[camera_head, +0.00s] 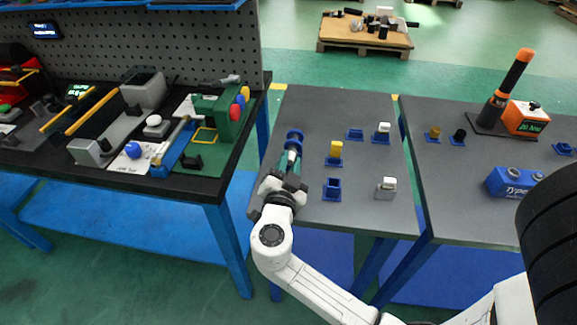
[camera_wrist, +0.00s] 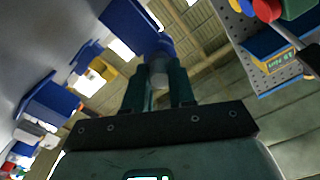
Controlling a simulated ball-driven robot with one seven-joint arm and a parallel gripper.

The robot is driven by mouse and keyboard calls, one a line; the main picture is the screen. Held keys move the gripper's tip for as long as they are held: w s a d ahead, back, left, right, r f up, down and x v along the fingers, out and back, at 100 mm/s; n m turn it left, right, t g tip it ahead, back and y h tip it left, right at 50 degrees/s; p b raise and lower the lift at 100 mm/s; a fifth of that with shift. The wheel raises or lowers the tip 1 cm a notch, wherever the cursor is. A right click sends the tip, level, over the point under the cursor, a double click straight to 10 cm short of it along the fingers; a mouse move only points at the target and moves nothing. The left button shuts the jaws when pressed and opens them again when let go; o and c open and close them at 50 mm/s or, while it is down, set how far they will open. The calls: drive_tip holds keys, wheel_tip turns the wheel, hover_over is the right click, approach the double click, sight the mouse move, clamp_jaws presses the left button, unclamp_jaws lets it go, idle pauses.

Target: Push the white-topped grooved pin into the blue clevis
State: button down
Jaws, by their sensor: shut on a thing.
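My gripper (camera_head: 290,161) is over the left side of the middle grey table, its teal fingers pointing away from me. In the wrist view, my gripper (camera_wrist: 160,84) is shut on a small pale cylinder, which looks like the white-topped pin (camera_wrist: 159,70). A pale bit of the pin (camera_head: 291,154) shows between the fingers in the head view. The blue clevis (camera_head: 294,136) stands just beyond the fingertips. In the wrist view, the blue clevis (camera_wrist: 152,38) is right at the pin's end. The fingers hide most of the pin; I cannot tell how deep it sits.
To the right stand a yellow piece (camera_head: 335,148) in a blue holder, an empty blue holder (camera_head: 332,188), a flat blue holder (camera_head: 355,134) and white-topped pieces (camera_head: 383,128), (camera_head: 387,184). A dark workbench (camera_head: 190,187) with tools is at left. Another table (camera_head: 470,185) is at right.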

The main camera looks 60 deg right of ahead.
drive_tip(key=shift+b+x, duration=0.4)
drive_tip(key=shift+x, duration=0.4)
drive_tip(key=c, duration=0.9)
unclamp_jaws()
drive_tip(key=shift+o, duration=0.2)
drive_tip(key=shift+a, duration=0.1)
drive_tip(key=shift+b+v, duration=1.05)
drive_tip(key=shift+v, duration=1.2)
drive_tip(key=shift+s+a, duration=0.15)
drive_tip(key=shift+a, duration=0.05)
drive_tip(key=b+v, duration=0.2)
drive_tip(key=v, duration=0.8)
drive_tip(key=shift+a, duration=0.4)
drive_tip(key=shift+s, duration=0.15)
